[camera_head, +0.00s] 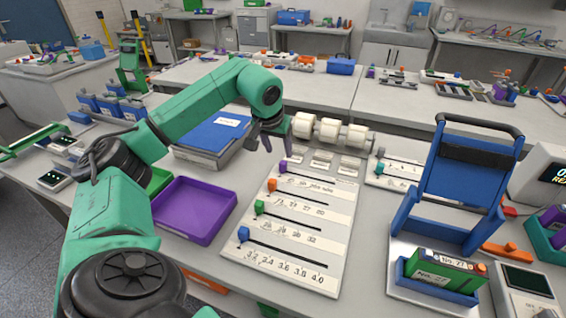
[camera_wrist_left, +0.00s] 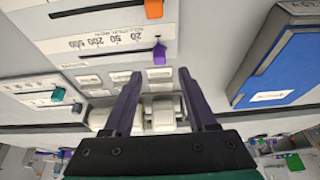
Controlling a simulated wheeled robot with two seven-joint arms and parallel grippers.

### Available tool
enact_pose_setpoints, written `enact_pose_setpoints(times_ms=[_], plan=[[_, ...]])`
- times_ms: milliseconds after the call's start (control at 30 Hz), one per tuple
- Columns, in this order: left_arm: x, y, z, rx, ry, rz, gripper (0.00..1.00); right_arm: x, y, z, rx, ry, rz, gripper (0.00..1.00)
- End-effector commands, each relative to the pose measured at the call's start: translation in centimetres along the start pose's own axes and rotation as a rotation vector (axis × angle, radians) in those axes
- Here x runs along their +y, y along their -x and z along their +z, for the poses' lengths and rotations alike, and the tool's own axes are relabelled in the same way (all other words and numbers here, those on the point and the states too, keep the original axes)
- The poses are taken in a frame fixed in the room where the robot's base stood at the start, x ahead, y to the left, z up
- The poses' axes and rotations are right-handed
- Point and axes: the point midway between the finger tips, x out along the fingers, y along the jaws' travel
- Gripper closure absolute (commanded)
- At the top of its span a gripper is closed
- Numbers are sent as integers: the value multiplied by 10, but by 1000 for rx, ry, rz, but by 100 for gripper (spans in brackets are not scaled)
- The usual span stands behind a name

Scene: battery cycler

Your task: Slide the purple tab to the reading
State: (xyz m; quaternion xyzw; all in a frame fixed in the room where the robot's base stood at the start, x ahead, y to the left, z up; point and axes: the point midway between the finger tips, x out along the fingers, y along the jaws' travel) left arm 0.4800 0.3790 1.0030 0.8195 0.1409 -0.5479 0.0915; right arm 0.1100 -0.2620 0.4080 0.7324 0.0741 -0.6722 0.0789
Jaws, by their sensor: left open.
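The purple tab (camera_head: 283,167) sits at the left end of the farthest slot on the white slider board (camera_head: 335,215). In the left wrist view the purple tab (camera_wrist_left: 160,52) stands at the slot end beside the printed 20, just beyond my fingertips. My left gripper (camera_head: 270,147) is open and empty, above and slightly left of the tab; its two dark fingers also show in the left wrist view (camera_wrist_left: 157,78). They do not hold the tab. A display (camera_head: 556,172) at the right edge is cut off, so its reading is not fully legible. My right gripper is not seen.
Orange (camera_head: 271,184), green (camera_head: 259,207) and blue (camera_head: 243,234) tabs line the nearer slots. White rolls (camera_head: 330,130) stand behind the board. A purple tray (camera_head: 190,212) and blue box (camera_head: 212,140) are left; a blue stand (camera_head: 455,185) is right.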

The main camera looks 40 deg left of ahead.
Motion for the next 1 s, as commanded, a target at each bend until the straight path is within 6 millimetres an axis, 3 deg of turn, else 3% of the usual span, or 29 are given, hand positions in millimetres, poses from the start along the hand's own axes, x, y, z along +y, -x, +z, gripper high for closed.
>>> enact_pose_setpoints(times_ms=[100,300,600,633,767,800,1000], plan=[[1,-32,1,-5,0,1,43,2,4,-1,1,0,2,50],[2,-68,0,-1,0,4,43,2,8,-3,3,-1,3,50],[1,-76,0,1,-1,3,43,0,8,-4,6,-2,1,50],[1,-76,0,1,-1,3,46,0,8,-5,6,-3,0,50],[1,-76,0,1,0,3,96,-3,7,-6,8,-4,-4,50],[1,-76,0,1,0,3,100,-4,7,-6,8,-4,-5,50],[1,-75,0,1,0,3,100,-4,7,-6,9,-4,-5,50]])
